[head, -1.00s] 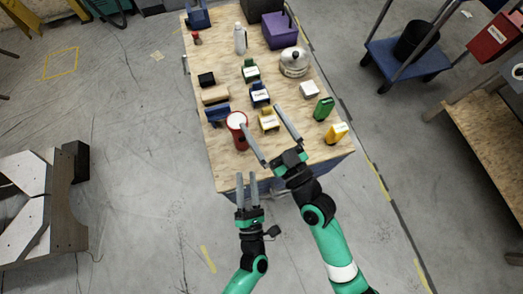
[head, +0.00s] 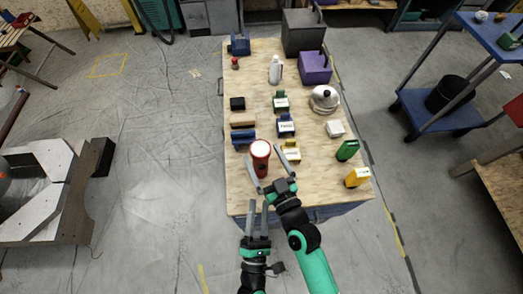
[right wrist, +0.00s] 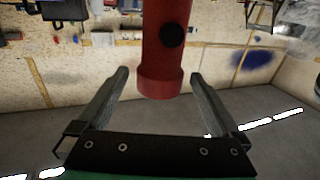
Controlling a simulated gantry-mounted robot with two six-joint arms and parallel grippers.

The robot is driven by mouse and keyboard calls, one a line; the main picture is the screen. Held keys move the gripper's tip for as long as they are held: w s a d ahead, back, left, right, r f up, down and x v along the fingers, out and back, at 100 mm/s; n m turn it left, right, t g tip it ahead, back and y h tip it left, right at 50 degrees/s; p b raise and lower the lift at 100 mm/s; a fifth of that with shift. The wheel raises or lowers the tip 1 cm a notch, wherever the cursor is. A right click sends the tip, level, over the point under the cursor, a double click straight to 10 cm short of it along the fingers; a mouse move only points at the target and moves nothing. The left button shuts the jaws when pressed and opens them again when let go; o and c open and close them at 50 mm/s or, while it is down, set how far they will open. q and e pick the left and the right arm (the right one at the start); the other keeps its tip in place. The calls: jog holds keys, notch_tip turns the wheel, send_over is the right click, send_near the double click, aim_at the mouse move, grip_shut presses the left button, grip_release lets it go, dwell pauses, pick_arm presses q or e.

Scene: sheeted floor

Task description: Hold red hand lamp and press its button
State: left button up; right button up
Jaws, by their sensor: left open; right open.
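The red hand lamp (head: 261,164) stands upright near the front of the wooden table, its pale round top facing up. In the right wrist view the lamp (right wrist: 165,48) shows a black round button (right wrist: 172,35) on its side. My right gripper (head: 266,152) is open, with one finger on each side of the lamp. In the right wrist view the open right gripper (right wrist: 159,74) shows gaps between both fingers and the lamp. My left gripper (head: 258,204) is open and empty at the table's front edge, below the lamp in the picture.
Behind the lamp are a blue holder (head: 243,136) and a yellow one (head: 291,156). A green item (head: 347,150) and a yellow item (head: 357,177) stand at the right edge. The table's front left area (head: 236,190) is bare.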

jog(key=shift+x, duration=1.25)
jog(key=shift+c, duration=0.3)
jog(key=c, duration=1.4)
pick_arm(q)
grip_shut()
